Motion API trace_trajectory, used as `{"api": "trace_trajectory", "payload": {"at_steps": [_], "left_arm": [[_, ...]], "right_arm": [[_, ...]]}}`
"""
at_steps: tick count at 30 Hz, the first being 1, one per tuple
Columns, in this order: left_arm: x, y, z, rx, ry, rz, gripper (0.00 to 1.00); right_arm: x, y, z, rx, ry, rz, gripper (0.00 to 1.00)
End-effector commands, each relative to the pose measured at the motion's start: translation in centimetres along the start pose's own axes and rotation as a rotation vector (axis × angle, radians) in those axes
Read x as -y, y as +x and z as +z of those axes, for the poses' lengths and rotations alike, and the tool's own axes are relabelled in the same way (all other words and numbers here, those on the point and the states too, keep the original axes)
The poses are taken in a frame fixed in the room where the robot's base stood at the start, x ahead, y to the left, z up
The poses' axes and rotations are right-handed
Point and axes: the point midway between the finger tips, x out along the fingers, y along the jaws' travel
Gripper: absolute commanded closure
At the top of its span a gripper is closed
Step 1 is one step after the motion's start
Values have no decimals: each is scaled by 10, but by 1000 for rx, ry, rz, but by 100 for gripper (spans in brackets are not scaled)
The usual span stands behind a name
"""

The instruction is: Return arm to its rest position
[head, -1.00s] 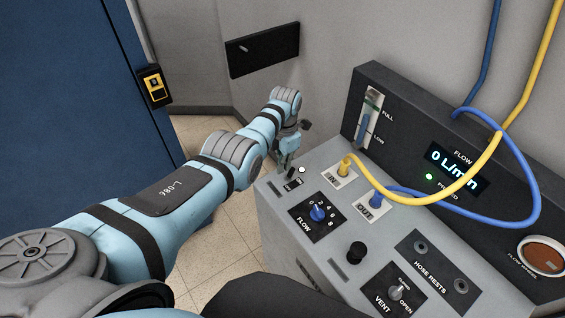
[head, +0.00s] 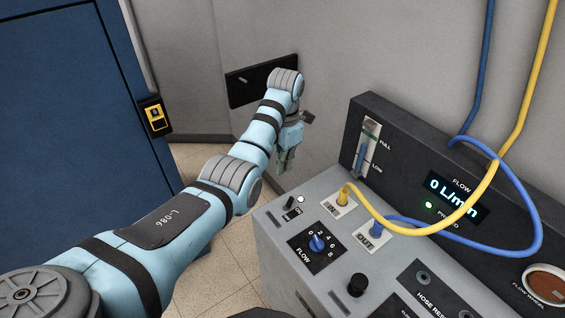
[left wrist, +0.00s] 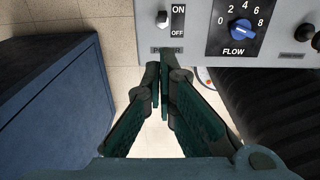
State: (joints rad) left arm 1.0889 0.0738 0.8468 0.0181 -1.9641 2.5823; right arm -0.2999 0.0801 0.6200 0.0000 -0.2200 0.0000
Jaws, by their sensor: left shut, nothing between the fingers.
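My left arm (head: 185,225) reaches in from the lower left in the head view. My left gripper (head: 283,166) hangs at its end, just beyond the left edge of the grey flow console (head: 290,245), pointing down. In the left wrist view my left gripper (left wrist: 162,75) shows its two green fingers meeting at the tips, shut and empty. The tips appear near the console's edge, close to the ON/OFF power switch (left wrist: 163,19). My right gripper is not in view.
The console carries a blue flow knob (head: 316,241), a yellow hose (head: 400,222) and a blue hose (head: 450,233) in the IN and OUT ports. Its display (head: 455,193) reads 0 L/min. A blue cabinet (head: 70,100) stands left. Tiled floor (head: 225,265) shows between.

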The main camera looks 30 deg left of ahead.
Motion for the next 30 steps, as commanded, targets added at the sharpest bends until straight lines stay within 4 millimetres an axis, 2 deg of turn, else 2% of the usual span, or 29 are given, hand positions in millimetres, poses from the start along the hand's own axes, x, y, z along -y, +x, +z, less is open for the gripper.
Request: {"api": "trace_trajectory", "payload": {"at_steps": [11, 14, 17, 18, 20, 21, 22, 25, 30], "left_arm": [[0, 2, 0, 0, 10, 1, 100], [2, 24, -6, 5, 115, 12, 100], [10, 73, -26, 17, 394, 49, 100], [15, 97, -39, 21, 552, 73, 100], [28, 132, -66, 20, 824, 115, 100], [38, 151, -86, 15, 1013, 146, 100], [46, 162, -100, 9, 1146, 169, 100], [72, 183, -145, -19, 1528, 234, 100], [109, 189, -202, -77, 1993, 314, 100]], "right_arm": [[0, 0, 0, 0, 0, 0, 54], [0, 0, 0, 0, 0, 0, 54], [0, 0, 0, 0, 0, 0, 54], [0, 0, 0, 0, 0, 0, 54], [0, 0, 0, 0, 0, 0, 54], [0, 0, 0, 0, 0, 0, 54], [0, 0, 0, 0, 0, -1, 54], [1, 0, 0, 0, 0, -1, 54], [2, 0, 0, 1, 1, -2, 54]]}}
